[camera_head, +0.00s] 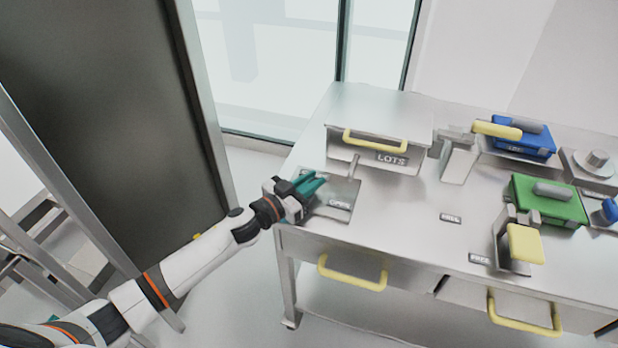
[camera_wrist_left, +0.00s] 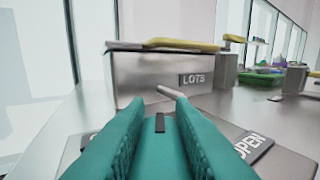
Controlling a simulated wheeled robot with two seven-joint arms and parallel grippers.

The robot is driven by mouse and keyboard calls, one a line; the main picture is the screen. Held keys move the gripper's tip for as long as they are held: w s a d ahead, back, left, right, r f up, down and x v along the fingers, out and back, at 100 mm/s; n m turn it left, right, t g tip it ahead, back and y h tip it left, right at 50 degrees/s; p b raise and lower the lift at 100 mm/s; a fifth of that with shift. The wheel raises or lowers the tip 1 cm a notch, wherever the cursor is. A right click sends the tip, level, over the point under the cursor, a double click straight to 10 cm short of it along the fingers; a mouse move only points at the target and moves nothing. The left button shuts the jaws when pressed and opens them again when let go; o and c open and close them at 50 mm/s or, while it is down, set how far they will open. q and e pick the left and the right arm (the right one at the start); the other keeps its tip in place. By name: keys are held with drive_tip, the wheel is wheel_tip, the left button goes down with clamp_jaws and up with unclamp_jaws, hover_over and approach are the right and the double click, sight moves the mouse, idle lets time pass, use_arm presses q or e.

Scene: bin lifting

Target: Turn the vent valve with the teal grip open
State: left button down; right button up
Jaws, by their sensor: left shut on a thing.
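My left gripper (camera_head: 316,182) is over the front left corner of the metal bench, at a grey valve plate (camera_head: 343,188) with an OPEN label (camera_head: 339,205). My right gripper is not in view.
A metal LOTS box (camera_head: 385,128) with a yellow handle (camera_head: 375,140) stands just behind the plate. Green (camera_head: 548,203) and blue (camera_head: 524,138) cases and yellow-handled clamps are at right. Yellow drawer handles (camera_head: 351,275) stick out below the bench's front edge.

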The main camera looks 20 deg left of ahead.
use_arm(q)
drive_tip(key=shift+r+m+g+h, duration=0.15)
drive_tip(key=shift+m+g+h, duration=0.65)
drive_tip(key=shift+m+h, duration=0.3)
drive_tip(key=shift+m+g+h, duration=0.3)
drive_tip(key=shift+g+h, duration=0.2)
drive_tip(key=shift+h, duration=0.2)
drive_tip(key=m+g+h, duration=0.1)
drive_tip(key=m+g+h+b, duration=0.1)
drive_tip(key=g, duration=0.1)
drive_tip(key=shift+s+d+f+m+g+h, duration=0.2)
drive_tip(key=shift+m+g+h, duration=0.1)
drive_tip(key=shift+m, duration=0.1)
drive_tip(key=m+g+b, duration=0.1)
drive_tip(key=g+b, duration=0.1)
drive_tip(key=m+g+h+b, duration=0.1)
drive_tip(key=m+g+b, duration=0.1)
drive_tip(key=m+g+h+b, duration=0.1)
drive_tip(key=g+b, duration=0.1)
drive_tip(key=g, duration=0.1)
drive_tip(key=shift+s+d+f+m, duration=0.2)
drive_tip(key=shift+s+m, duration=0.15)
drive_tip(key=shift+m, duration=0.05)
drive_tip(key=shift+s+r+m+g+h+b, duration=0.15)
drive_tip(key=shift+m+g+h+b, duration=0.15)
drive_tip(key=shift+m+g+b, duration=0.6)
drive_tip(key=shift+s+r+g+b, duration=0.1)
drive_tip(key=shift+g+b, duration=0.4)
